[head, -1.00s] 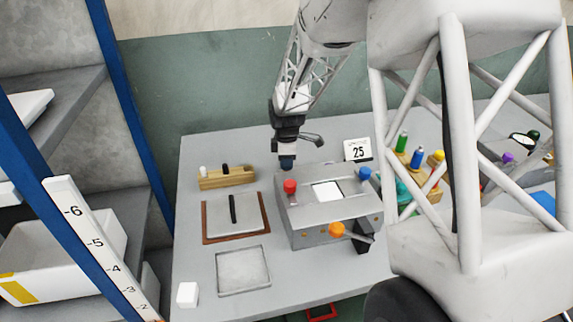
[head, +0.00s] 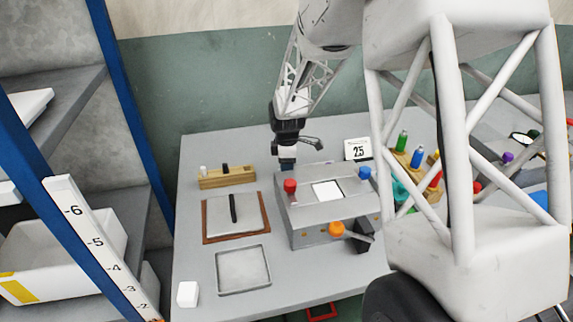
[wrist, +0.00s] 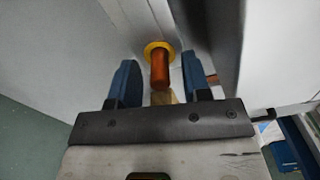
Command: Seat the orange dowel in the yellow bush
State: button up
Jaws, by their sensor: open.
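In the wrist view the orange dowel (wrist: 160,72) points out from the yellow bush (wrist: 149,47), which shows as a ring around the dowel's far end. How deep the dowel sits in the bush is hidden. My gripper (wrist: 158,78) is open, with one blue finger on each side of the dowel and a gap visible on both sides. In the head view my gripper (head: 288,164) is at the back left of the grey press (head: 310,228). The dowel and bush cannot be made out there.
The press carries a red knob (head: 290,186), a blue knob (head: 364,173) and an orange knob (head: 336,229). A wooden block (head: 228,181), a brown-edged plate (head: 208,237) and a shallow grey tray (head: 243,291) lie to its left.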

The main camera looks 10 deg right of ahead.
jog(key=shift+r, duration=0.15)
notch_tip(320, 180, up, 12)
dwell(0.7)
dwell(0.5)
jog(key=s+r+m+t, duration=0.1)
jog(key=s+r+m, duration=0.35)
jog(key=s, duration=0.65)
jog(key=s+r+m, duration=0.4)
jog(key=s+r, duration=0.1)
jog(key=s, duration=0.5)
jog(key=s+a+f+m+t, duration=0.1)
jog(key=s+m, duration=0.6)
jog(key=s, duration=1.2)
jog(key=shift+t, duration=0.3)
